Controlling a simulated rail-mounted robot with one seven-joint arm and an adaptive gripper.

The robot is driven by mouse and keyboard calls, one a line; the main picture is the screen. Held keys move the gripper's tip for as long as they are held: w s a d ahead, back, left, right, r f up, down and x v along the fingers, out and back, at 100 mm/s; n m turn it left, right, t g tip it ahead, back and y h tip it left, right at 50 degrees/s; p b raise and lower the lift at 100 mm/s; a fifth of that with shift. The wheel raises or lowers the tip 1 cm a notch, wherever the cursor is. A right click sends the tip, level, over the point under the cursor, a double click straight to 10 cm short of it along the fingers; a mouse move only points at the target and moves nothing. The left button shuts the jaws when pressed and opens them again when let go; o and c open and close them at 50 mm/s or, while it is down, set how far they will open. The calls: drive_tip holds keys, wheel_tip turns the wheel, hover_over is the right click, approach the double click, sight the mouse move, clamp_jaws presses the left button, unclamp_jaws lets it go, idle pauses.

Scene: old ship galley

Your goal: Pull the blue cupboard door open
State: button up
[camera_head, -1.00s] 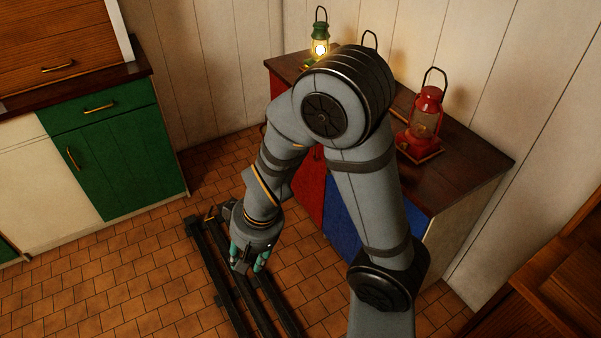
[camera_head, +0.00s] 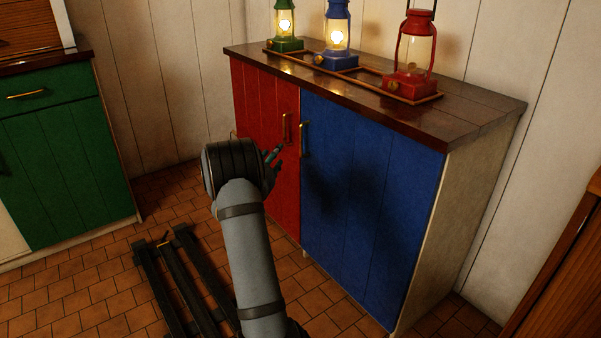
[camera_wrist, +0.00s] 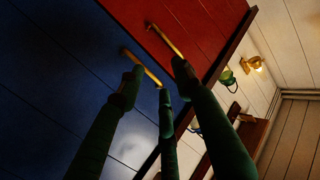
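The blue cupboard door (camera_head: 365,190) is shut, flush beside the red door. Its upright brass handle (camera_head: 304,140) is near its upper left edge. My gripper (camera_head: 274,154) is in front of the doors, a little left of that handle. In the wrist view, the blue door (camera_wrist: 50,70) fills the left side, and its handle (camera_wrist: 143,66) lies ahead of my spread fingers, across the gap between them. My gripper (camera_wrist: 155,84) is open and looks empty. Contact with the handle cannot be told.
The red door (camera_head: 265,150) with its own handle (camera_head: 287,128) adjoins on the left. Green, blue and red lanterns (camera_head: 415,58) stand on the dark countertop (camera_head: 470,110). A green cupboard (camera_head: 65,170) is at left. Tiled floor (camera_head: 90,300) is clear before the blue door.

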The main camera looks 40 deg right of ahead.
drive_tip(key=m+g+h+b, duration=0.1)
drive_tip(key=h+b, duration=0.1)
approach(301, 142)
drive_tip(key=x, duration=0.9)
drive_tip(key=shift+s+b, duration=0.1)
drive_tip(key=shift+b, duration=0.2)
drive_tip(key=shift+c, duration=1.2)
clamp_jaws()
